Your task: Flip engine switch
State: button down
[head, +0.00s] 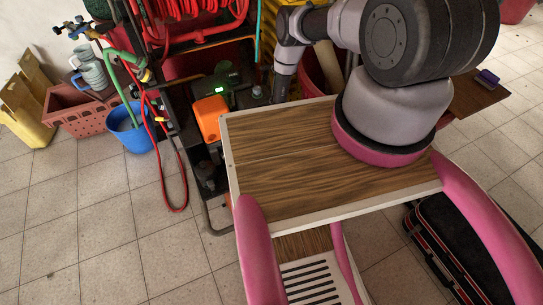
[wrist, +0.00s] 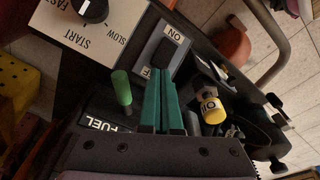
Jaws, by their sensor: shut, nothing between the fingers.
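The engine switch (wrist: 164,52) is a dark rocker on a grey plate, with ON printed on its upper right side and a partly covered OFF label below. My gripper (wrist: 160,80) shows two green fingers close together, shut and empty. In the wrist view the fingertips lie just below the switch and overlap the plate's lower part. Whether they touch it I cannot tell. In the head view my arm reaches over to the engine unit (head: 210,118), and the fingers are not clearly visible there.
Near the switch are a black dial (wrist: 93,10) on a START/SLOW plate, a green-tipped fuel lever (wrist: 122,86) left of the fingers, and a yellow-capped knob (wrist: 212,108) to their right. A blue bucket (head: 130,130) and a red crate (head: 88,112) stand left of the engine.

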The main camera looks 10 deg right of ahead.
jog(key=shift+f, duration=0.9)
dwell(0.7)
notch_tip(320, 180, up, 7)
dwell(0.9)
dwell(0.4)
